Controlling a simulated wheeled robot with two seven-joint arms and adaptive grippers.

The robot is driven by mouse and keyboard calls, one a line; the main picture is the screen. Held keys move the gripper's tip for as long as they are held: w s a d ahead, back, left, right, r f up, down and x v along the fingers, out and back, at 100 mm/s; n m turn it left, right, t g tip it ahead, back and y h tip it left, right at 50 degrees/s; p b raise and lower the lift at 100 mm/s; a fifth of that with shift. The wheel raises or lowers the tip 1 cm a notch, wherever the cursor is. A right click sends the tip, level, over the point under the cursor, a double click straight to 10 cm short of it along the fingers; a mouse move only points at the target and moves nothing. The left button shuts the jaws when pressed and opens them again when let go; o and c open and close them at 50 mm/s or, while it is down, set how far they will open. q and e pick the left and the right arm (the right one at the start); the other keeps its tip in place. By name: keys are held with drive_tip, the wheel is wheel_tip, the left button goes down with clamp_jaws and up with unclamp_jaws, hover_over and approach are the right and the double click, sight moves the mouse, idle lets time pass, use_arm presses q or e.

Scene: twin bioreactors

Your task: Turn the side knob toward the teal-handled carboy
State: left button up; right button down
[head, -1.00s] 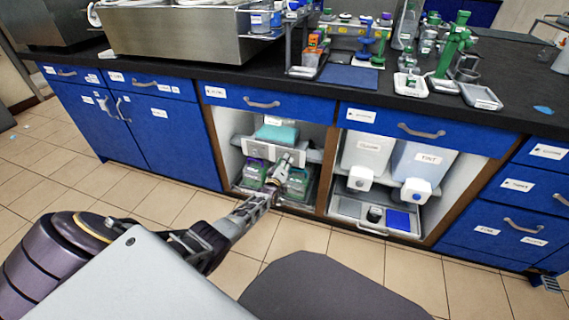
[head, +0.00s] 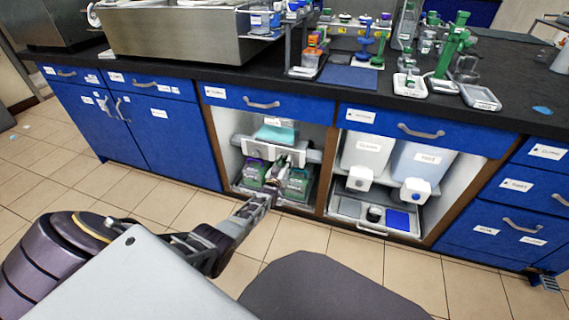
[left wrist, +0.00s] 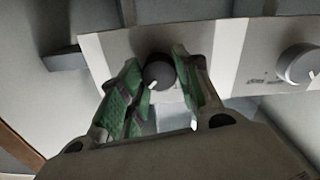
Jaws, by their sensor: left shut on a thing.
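In the left wrist view a small black round knob (left wrist: 158,75) with a white mark sits on a pale panel (left wrist: 118,49). The mark points to the lower left. My left gripper (left wrist: 160,82) has its green-padded fingers on either side of the knob and is shut on it. In the head view the left gripper (head: 273,181) reaches into the open middle cabinet, in front of the white panel (head: 258,150). Two dark green carboys stand low there, one on the left (head: 254,174) and one on the right (head: 297,182). Their handle colours are too small to tell. My right gripper is not in view.
A larger grey knob (left wrist: 299,64) is at the right of the panel in the left wrist view. A teal item (head: 276,133) lies above the panel. The floor in front is clear.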

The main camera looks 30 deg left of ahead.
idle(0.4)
use_arm(q)
drive_tip(key=o, duration=1)
drive_tip(key=shift+o, duration=0.2)
drive_tip(key=shift+s+f, duration=0.1)
drive_tip(key=shift+s, duration=0.15)
drive_tip(key=v, duration=1.1)
drive_tip(key=shift+s, duration=0.25)
drive_tip(key=shift+d, duration=0.1)
idle(0.5)
